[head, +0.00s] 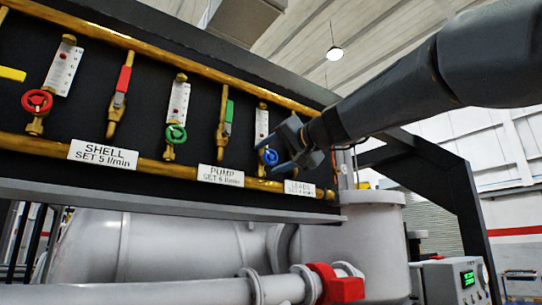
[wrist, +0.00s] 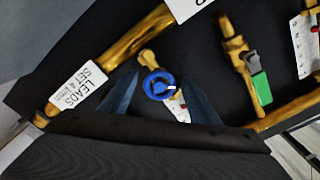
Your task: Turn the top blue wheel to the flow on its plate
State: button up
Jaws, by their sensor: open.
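The blue wheel (head: 268,156) sits on a brass valve at the right end of the panel; it also shows in the wrist view (wrist: 158,85). Its plate (head: 300,188) reads LEADS, with a SET line below that looks like 4 in the wrist view (wrist: 78,88). My gripper (head: 279,158) is at the wheel, open. In the wrist view its two fingers (wrist: 160,92) stand on either side of the wheel; I cannot tell whether they touch it. The white flow scale (head: 262,124) above the wheel is partly hidden, and its reading is too small to tell.
Left of it are a green-handled lever (head: 229,112), a green wheel (head: 176,133) over the PUMP plate (head: 220,175), a red-handled lever (head: 124,79) and a red wheel (head: 37,101). Brass pipes run above and below. A dark frame post (head: 465,215) stands at right.

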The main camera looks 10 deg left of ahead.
jog(key=shift+c, duration=0.5)
jog(key=c, duration=1)
jog(key=shift+o, duration=0.2)
jog(key=shift+f+n+b, duration=0.15)
jog(key=shift+n+b, duration=0.15)
jog(key=shift+b, duration=0.35)
jog(key=n+b, duration=0.2)
jog(key=b, duration=0.2)
jog(key=shift+w+f+n, duration=0.1)
jog(key=shift+n, duration=0.3)
jog(key=n+b, duration=0.2)
jog(key=b, duration=0.1)
jog(key=shift+n, duration=0.3)
jog(key=shift+r+n+b, duration=0.2)
jog(key=shift+n+b, duration=1.45)
jog(key=shift+n, duration=0.15)
